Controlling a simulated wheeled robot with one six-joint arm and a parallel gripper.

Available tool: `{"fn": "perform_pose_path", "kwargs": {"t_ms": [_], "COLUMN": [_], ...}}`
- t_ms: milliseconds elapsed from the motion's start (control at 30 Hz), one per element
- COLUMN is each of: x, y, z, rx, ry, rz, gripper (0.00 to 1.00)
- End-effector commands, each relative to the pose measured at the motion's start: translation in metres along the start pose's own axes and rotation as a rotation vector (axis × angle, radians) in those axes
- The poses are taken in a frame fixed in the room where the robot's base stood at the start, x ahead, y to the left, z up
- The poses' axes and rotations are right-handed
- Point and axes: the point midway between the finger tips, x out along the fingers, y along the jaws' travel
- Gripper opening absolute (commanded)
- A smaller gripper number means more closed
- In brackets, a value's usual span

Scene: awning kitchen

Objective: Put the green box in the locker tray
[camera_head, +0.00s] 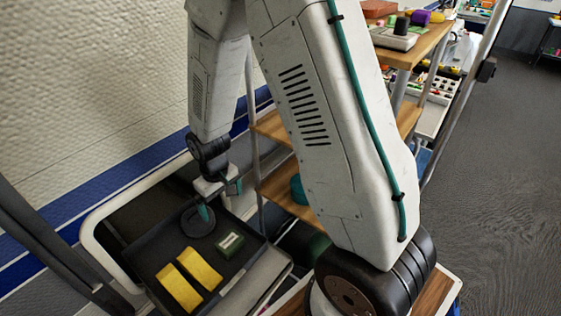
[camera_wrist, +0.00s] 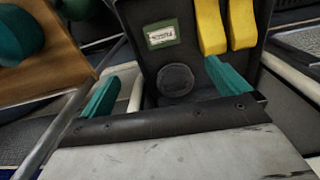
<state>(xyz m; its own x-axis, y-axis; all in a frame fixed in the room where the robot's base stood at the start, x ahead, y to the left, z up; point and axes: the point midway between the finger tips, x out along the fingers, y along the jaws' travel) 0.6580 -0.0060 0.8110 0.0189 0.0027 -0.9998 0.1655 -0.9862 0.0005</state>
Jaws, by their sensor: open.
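The green box (camera_head: 230,243) is small, with a pale label on top. It lies inside a dark tray (camera_head: 163,248), beside a dark round disc and yellow blocks. In the wrist view the green box (camera_wrist: 162,34) lies beyond the disc, at the upper middle of the dark tray (camera_wrist: 188,58). My gripper (camera_head: 219,200) is above the tray's far side, near the disc and apart from the box. In the wrist view its teal fingers are spread wide with nothing between them (camera_wrist: 165,88). I cannot tell whether this tray is the locker tray.
Yellow blocks (camera_head: 190,280) lie in the tray near the box. A white rail (camera_head: 92,243) curves along its left side, by the wall. A wooden shelf rack (camera_head: 284,190) with teal round items stands to the right. Grey floor (camera_head: 505,150) is clear farther right.

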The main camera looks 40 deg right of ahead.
Motion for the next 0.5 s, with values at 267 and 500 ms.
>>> {"fn": "perform_pose_path", "kwargs": {"t_ms": [267, 500], "x": [-0.115, -0.194], "y": [0.003, 0.001], "z": [0.032, 0.081], "rx": [0.045, 0.082], "ry": [0.035, 0.057], "rz": [0.004, 0.007], "gripper": [1.0, 1.0]}}
